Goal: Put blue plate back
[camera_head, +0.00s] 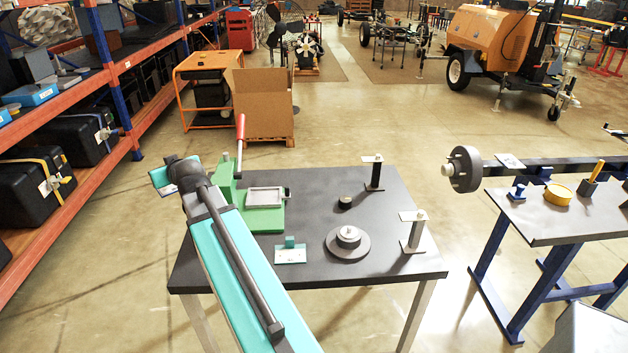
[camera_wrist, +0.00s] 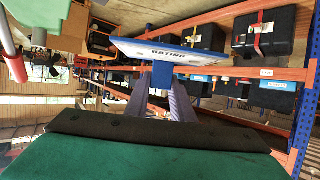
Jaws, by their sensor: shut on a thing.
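The blue plate (camera_wrist: 205,40) shows in the wrist view, with a pale face bearing the word RATING and a blue tab (camera_wrist: 162,76) beneath. My gripper (camera_wrist: 163,84) is shut on this tab, a finger on either side. The plate is held up in the air, slightly tilted in the picture, with the shelf rack behind it. In the head view my arm reaches away over the left side of the dark table (camera_head: 320,205); it hides most of my gripper, and I cannot make out the held plate clearly there.
An orange-framed rack (camera_head: 118,68) stands left, with black cases (camera_head: 88,138) and a blue item (camera_head: 30,95). The table bears a green press (camera_head: 228,180) with a raised red handle, a teal tabbed plate (camera_head: 290,255), a round flange (camera_head: 347,246) and two posts.

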